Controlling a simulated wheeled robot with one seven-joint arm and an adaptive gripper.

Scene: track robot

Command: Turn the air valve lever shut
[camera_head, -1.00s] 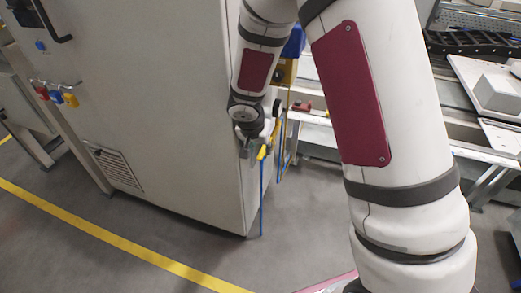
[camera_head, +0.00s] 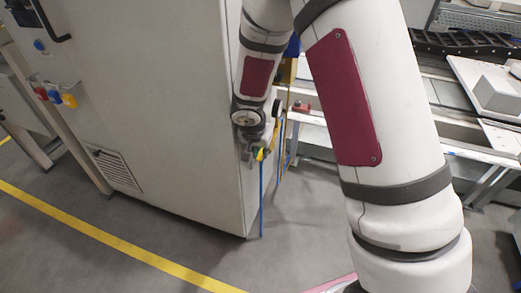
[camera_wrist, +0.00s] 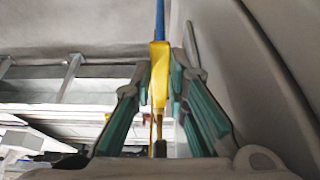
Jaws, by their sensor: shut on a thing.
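The yellow air valve lever (camera_wrist: 159,72) stands nearly upright in the middle of the wrist view, with a blue hose (camera_wrist: 160,18) beyond it. My gripper (camera_wrist: 161,88) has its teal-padded fingers on both sides of the lever and is shut on it. In the head view my gripper (camera_head: 254,152) is beside the right edge of the grey cabinet, and only a small yellow part of the lever (camera_head: 260,156) shows. The blue hose (camera_head: 262,200) hangs straight down below it. My wrist and fingers hide most of the valve.
The large grey cabinet (camera_head: 170,120) stands close to the left of my gripper. Red, blue and yellow padlocks (camera_head: 55,97) hang at its left side. A conveyor frame (camera_head: 470,140) stands to the right. The floor in front is clear, with a yellow line.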

